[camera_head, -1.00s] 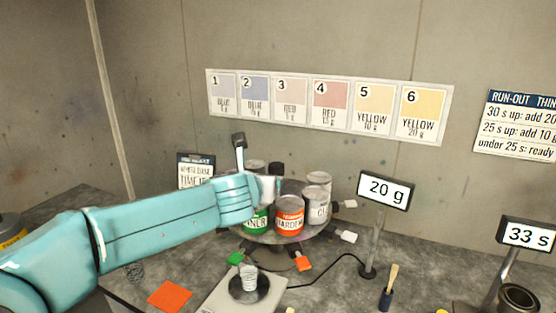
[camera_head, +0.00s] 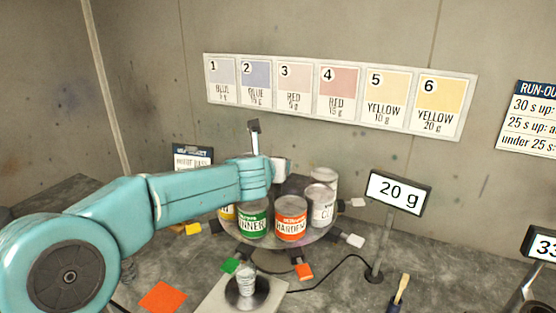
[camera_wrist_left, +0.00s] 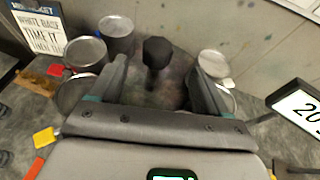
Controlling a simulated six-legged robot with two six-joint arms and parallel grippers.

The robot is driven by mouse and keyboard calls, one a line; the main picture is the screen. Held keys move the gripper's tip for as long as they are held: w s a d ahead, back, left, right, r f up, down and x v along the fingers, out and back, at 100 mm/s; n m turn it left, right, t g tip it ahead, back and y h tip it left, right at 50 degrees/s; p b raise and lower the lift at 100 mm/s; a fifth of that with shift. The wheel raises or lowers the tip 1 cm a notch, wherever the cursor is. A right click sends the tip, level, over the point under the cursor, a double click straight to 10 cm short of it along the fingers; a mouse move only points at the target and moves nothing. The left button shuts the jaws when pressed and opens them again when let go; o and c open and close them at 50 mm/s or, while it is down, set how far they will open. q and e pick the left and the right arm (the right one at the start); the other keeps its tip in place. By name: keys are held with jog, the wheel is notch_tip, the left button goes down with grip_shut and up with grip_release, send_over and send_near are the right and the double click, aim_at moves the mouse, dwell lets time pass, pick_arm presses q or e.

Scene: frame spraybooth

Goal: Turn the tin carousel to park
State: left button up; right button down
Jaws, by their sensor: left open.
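The tin carousel (camera_head: 262,243) is a round turntable on the bench, ringed with tins and with coloured tabs at its edge. A green-labelled tin (camera_head: 252,220) and an orange-labelled hardener tin (camera_head: 291,219) face the front; pale tins (camera_head: 322,205) stand on the right. A dark upright knob (camera_wrist_left: 157,52) stands at its middle in the left wrist view; my arm hides it in the head view. My left gripper (camera_wrist_left: 157,66) is open, its fingers on either side of the knob; contact cannot be told. It also shows above the carousel in the head view (camera_head: 282,168). My right gripper is out of view.
A scale (camera_head: 222,296) with a cup (camera_head: 246,279) stands in front of the carousel. The 20 g display (camera_head: 398,193) stands to its right, with a brush (camera_head: 401,288) nearby. A small sign (camera_head: 192,156) is behind my left arm. Colour cards (camera_head: 340,95) hang on the wall.

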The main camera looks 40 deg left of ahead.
pick_arm(q)
jog(key=p+x, duration=0.1)
jog(key=x, duration=0.7)
jog(key=shift+w+a+f, duration=0.1)
jog(key=shift+w+a, duration=0.1)
jog(key=shift+w+a+f, duration=0.4)
jog(key=shift+w+a, duration=0.1)
jog(key=shift+d+r, duration=0.1)
jog(key=shift+d, duration=0.1)
jog(key=shift+s, duration=0.15)
jog(key=c, duration=1.4)
jog(key=shift+a, duration=0.1)
